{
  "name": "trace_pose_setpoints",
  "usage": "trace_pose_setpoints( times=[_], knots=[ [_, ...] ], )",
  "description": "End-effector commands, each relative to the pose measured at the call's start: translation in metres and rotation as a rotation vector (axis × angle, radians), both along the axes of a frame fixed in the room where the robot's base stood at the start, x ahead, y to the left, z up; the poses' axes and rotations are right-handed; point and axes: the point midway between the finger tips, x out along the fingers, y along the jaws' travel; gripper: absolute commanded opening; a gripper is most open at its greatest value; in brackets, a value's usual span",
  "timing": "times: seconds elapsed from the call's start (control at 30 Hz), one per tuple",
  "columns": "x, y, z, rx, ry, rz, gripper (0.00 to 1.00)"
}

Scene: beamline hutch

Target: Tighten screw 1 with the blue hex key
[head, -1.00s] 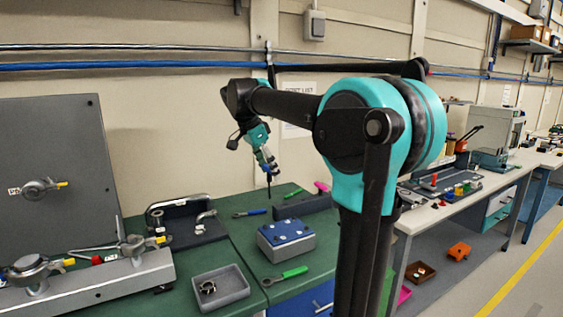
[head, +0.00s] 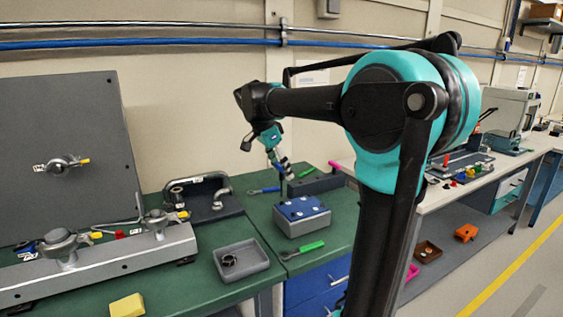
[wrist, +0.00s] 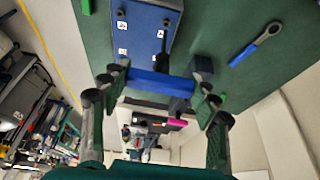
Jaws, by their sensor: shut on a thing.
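My gripper (head: 280,163) is shut on the blue handle (wrist: 160,82) of the hex key, which lies across between the fingers in the wrist view. Its dark shaft (head: 283,186) points down in the head view, near the far left part of the block. The grey block with a blue top plate (head: 303,208) stands on the green bench; the plate also shows in the wrist view (wrist: 144,38). Dark screws (wrist: 121,12) with small white labels sit on the plate. The label numbers are too small to read. I cannot tell whether the tip touches a screw.
A blue-handled wrench (wrist: 256,44) lies behind the block, and a green-handled tool (head: 303,249) lies in front. A grey tray (head: 262,268) holding a ring is at front left. A dark grey holder (head: 318,183) is behind right. Metal clamp fixtures (head: 100,262) stand at left.

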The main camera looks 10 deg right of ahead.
Motion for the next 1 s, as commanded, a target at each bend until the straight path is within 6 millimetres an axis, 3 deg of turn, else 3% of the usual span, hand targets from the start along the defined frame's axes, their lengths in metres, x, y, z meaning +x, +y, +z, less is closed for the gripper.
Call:
trace_pose_setpoints(
  times=[0.27,0.6,1.0],
  knots=[
    [-0.0003,-0.0001,-0.0113,0.000,0.000,0.008,0.29],
    [-0.0007,-0.0006,-0.0123,0.000,-0.001,0.317,0.29],
    [-0.0007,-0.0005,-0.0121,0.000,-0.001,0.385,0.29]
  ],
)
